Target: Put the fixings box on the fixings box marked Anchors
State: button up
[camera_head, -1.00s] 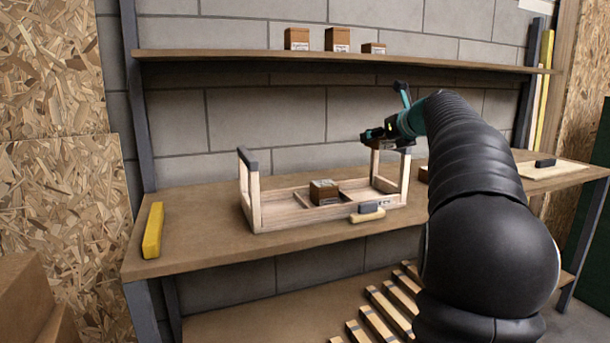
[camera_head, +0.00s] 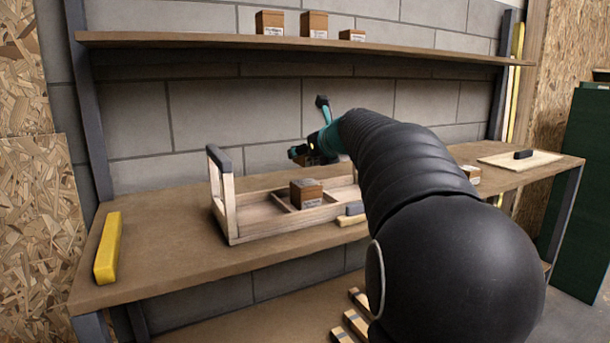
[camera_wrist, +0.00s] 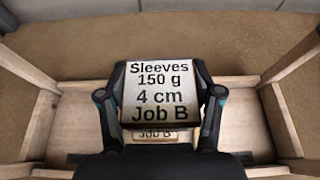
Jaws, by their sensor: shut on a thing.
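My gripper (camera_wrist: 160,105) is shut on a fixings box (camera_wrist: 160,75), whose white label reads "Sleeves 150 g 4 cm Job B". In the head view my gripper (camera_head: 310,156) is over the wooden tote (camera_head: 245,229), with the held box mostly hidden. A brown box (camera_head: 306,194) with a white label stands in the tote, just below my gripper; its label is too small to read. In the wrist view, part of a label reading "Job B" (camera_wrist: 155,133) shows beneath the held box. I cannot see which box is marked Anchors.
Three boxes (camera_head: 314,24) stand on the upper shelf (camera_head: 200,41). Another box (camera_head: 470,174) is on the bench (camera_head: 170,256) at right, near a board (camera_head: 505,160) with a dark block. The tote has a raised handle post (camera_head: 228,195). A yellow bar (camera_head: 107,248) lies at left.

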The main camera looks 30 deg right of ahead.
aim_at(303, 181)
jog(key=shift+a+f, duration=0.4)
jog(key=shift+a, duration=0.15)
notch_tip(303, 181, down, 4)
jog(key=shift+f+b, duration=0.1)
jog(key=shift+b, duration=0.75)
jog(key=o, duration=1.3)
jog(key=shift+o, duration=0.2)
